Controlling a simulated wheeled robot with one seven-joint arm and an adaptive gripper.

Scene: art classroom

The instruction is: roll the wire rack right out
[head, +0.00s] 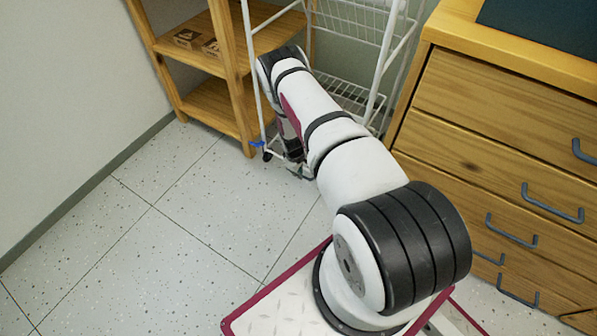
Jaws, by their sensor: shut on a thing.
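The white wire rack (381,52) stands in the gap between the wooden shelf and the wooden drawer cabinet. It is upright, with wire baskets between white posts, and a dark caster shows at its lower left corner. My arm reaches across its front and hides much of its lower front. My gripper (297,170) is low at the rack's front, near the floor, and is shut on the wire rack. The fingertips are small and partly hidden, so the exact bar held cannot be made out.
The wooden shelf (202,58) with brown boxes (196,41) stands close at the rack's left. The drawer cabinet (498,131) with grey handles stands close at its right. Free speckled floor (189,236) lies in front and to the left, up to the wall.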

